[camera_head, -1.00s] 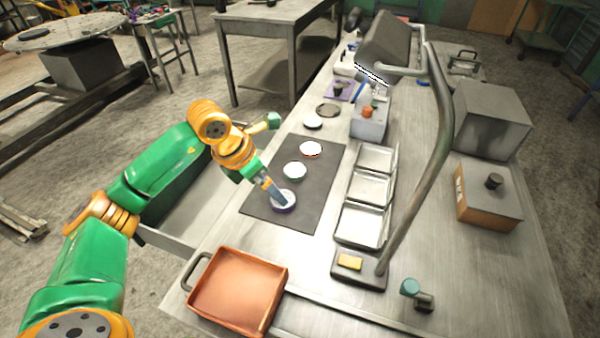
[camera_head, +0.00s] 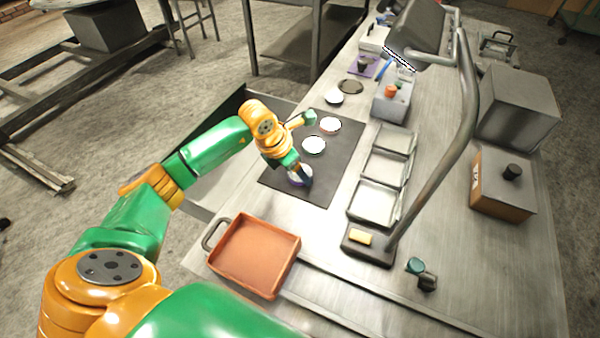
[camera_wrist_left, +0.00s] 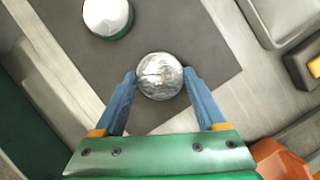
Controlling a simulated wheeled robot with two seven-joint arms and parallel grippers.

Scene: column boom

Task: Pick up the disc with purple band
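The disc with the purple band (camera_head: 299,175) is at the near end of a dark mat (camera_head: 338,165) on the workbench. In the left wrist view its pale, shiny top (camera_wrist_left: 160,78) shows, and the band is hidden there. My left gripper (camera_head: 303,177) points down at it. In the wrist view the two blue fingertips (camera_wrist_left: 160,74) are on opposite sides of the disc and appear to touch its edge. The disc looks still down on the mat. My right gripper is not in view.
Two more discs stand on the mat, one in the middle (camera_head: 314,145) and one farther back (camera_head: 330,125). Another pale disc (camera_head: 334,97) is beyond them. Metal trays (camera_head: 378,203) and a lamp arm (camera_head: 455,140) are at right, an orange pan (camera_head: 254,255) in front.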

